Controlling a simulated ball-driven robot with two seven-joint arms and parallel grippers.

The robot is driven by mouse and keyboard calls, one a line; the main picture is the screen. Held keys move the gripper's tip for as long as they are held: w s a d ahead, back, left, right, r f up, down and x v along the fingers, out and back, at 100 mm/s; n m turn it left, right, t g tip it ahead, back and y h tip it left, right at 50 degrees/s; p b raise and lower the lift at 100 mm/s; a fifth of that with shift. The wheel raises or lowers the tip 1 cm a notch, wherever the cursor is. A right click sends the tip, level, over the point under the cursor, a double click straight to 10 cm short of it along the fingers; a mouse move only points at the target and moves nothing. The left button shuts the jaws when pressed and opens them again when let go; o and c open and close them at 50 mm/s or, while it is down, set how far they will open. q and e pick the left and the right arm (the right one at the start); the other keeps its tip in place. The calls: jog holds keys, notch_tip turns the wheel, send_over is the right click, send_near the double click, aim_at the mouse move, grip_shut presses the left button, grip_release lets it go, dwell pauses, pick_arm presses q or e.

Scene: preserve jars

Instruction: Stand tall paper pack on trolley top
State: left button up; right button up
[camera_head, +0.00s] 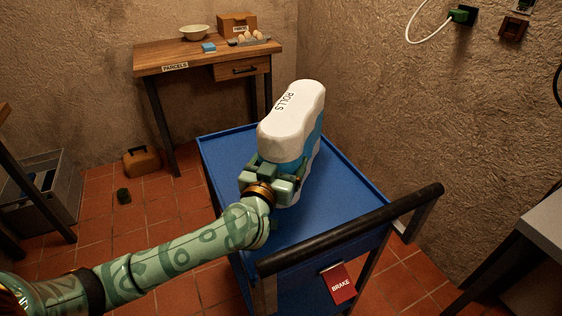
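The tall paper pack (290,122), white with a blue band and marked "ROLLS", is upright, leaning slightly in the picture, over the blue trolley top (335,205). My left gripper (277,172) reaches in from the left and is closed around the pack's lower part. The gripper hides part of the pack's lower side. I cannot tell whether its base touches the trolley top. My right gripper is out of view.
A wooden parcels table (160,60) stands behind at left. A grey table (545,225) stands at right. Blue surface is bare around the pack.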

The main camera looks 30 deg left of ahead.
pick_arm(q)
jog(key=o, duration=1.1)
jog(key=shift+r, duration=0.1)
jog(key=s+p, duration=0.1)
jog(key=s, duration=0.1)
jog(key=s+p, duration=0.1)
jog(key=s, duration=0.2)
jog(key=s+d+p, duration=0.1)
jog(key=s, duration=0.1)
jog(key=shift+s, duration=0.25)
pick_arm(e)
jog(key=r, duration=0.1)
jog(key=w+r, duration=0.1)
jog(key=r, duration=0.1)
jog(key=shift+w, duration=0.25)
